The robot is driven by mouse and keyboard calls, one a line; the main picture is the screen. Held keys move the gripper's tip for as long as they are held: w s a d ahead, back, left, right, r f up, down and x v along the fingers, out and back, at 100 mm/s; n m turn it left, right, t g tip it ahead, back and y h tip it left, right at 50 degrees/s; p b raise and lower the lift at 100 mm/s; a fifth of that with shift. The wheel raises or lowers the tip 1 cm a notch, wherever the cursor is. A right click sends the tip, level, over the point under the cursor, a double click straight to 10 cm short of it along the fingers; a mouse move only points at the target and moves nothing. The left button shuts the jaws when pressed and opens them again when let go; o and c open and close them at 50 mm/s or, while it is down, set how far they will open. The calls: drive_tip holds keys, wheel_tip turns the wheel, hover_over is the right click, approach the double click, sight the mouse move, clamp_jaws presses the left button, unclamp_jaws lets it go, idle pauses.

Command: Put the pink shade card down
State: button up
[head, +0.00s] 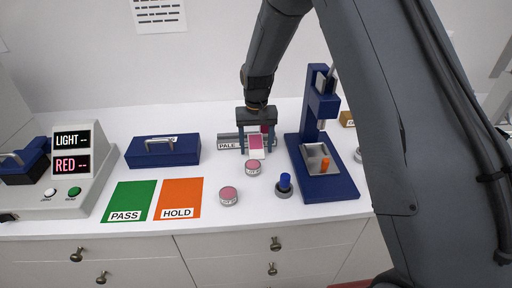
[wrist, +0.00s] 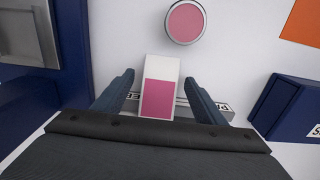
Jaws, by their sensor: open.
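The pink shade card (wrist: 158,97), white at one end and pink over the rest, is between my gripper's fingers in the wrist view, with a gap on each side. In the head view the card (head: 256,146) appears tilted up against the grey bar labelled PALE (head: 229,142). My gripper (head: 257,148) is open around the card and points down at the counter. In the wrist view my gripper (wrist: 160,97) shows both fingers spread. The fingers partly hide the bar (wrist: 209,105), and I cannot tell exactly how the card rests on it.
A pink jar (head: 253,167) stands just in front of the card, with another pink jar (head: 229,196) nearer. The blue press (head: 323,150) is close on the right, and a blue-topped item (head: 285,185) is before it. Green PASS (head: 128,201) and orange HOLD (head: 179,198) mats lie left.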

drive_tip(key=shift+f, duration=0.15)
drive_tip(key=c, duration=1.2)
